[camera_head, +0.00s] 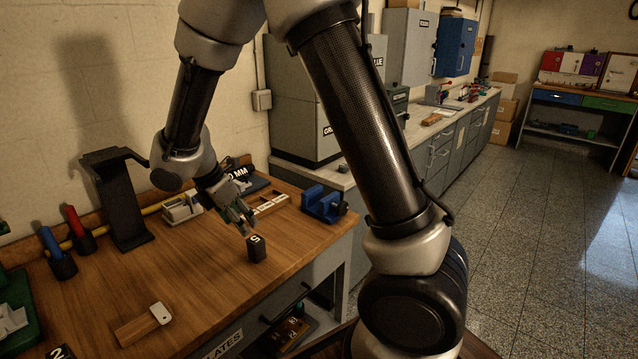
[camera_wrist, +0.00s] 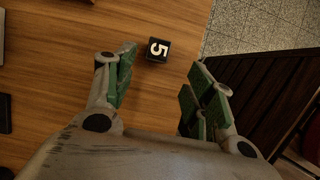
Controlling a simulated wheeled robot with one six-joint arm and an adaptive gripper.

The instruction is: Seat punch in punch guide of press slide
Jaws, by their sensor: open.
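A black block marked 5 (camera_head: 256,249), possibly the punch, stands upright on the wooden workbench near its front right edge. My gripper (camera_head: 243,222) is just above and beside it, open and empty. A tall black stand (camera_head: 118,200) at the bench's back left may be the press. I cannot make out a slide or punch guide on it.
On the bench (camera_head: 205,290) are a wooden block with a pale end (camera_head: 143,325), a blue vise (camera_head: 325,204), red and blue handled tools (camera_head: 73,221) and a block marked 2 (camera_head: 60,352) at the lower left. The bench around block 5 is clear.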

